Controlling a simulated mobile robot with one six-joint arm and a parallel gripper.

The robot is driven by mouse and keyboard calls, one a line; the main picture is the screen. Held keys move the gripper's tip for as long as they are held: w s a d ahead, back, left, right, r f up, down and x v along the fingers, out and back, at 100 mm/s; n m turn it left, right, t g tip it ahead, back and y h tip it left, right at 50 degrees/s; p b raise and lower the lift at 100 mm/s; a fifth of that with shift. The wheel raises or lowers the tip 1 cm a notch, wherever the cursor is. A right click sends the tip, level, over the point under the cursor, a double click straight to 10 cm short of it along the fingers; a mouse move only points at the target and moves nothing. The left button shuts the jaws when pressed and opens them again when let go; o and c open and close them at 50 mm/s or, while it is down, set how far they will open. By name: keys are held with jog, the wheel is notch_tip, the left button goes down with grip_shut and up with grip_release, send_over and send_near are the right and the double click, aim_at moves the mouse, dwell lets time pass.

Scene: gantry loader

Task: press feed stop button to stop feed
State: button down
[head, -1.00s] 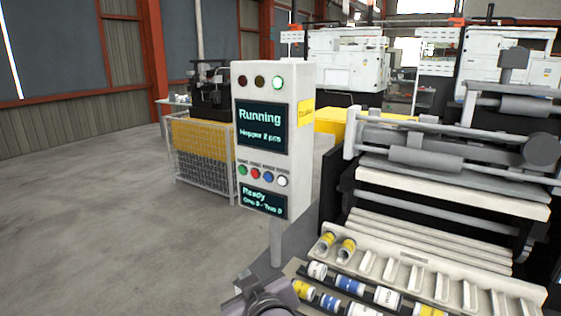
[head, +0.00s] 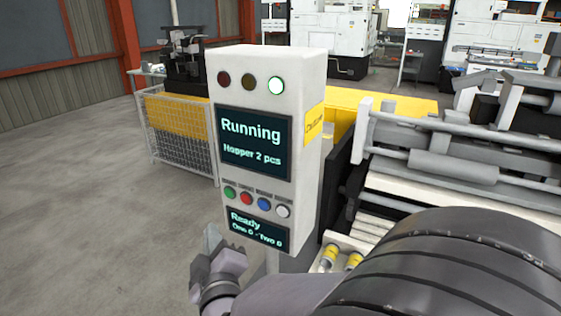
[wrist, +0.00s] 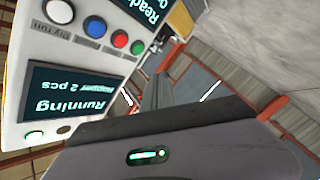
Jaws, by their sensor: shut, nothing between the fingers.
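A white control box (head: 265,90) stands upright in the middle of the head view. Below its main screen is a row of buttons: green (head: 230,192), red (head: 247,199), blue (head: 264,205) and white (head: 282,211). Their labels are too small to read there. The wrist view shows the row upside down, with the red button (wrist: 120,39) between green (wrist: 137,48) and blue (wrist: 95,27). My gripper (head: 213,242) is shut and empty, at the box's lower left, below the button row, apart from the red button.
The main screen (head: 254,143) reads "Running, Hopper 2 pcs", and the green lamp (head: 276,86) is lit. The lower screen (head: 257,228) reads "Ready". A roller machine (head: 450,155) stands to the right. A wire-mesh bin (head: 180,150) stands behind left. The left floor is clear.

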aim_at(246, 199)
jog(key=w+d+p, duration=0.1)
jog(key=w+d, duration=0.2)
jog(key=w, duration=0.5)
jog(key=shift+w+d+p, duration=0.15)
jog(key=shift+w+p, duration=0.05)
jog(key=shift+p, duration=0.15)
dwell(1.7)
jog(key=shift+w+d+b, duration=0.2)
jog(key=shift+w+b, duration=0.2)
jog(key=shift+w+d+b, duration=0.1)
jog(key=shift+w+b, duration=0.2)
jog(key=shift+w, duration=0.05)
dwell(0.5)
jog(key=shift+s, duration=0.1)
jog(key=shift+s+a+b, duration=0.25)
jog(key=shift+s+b, duration=0.3)
jog(key=shift+s, duration=0.1)
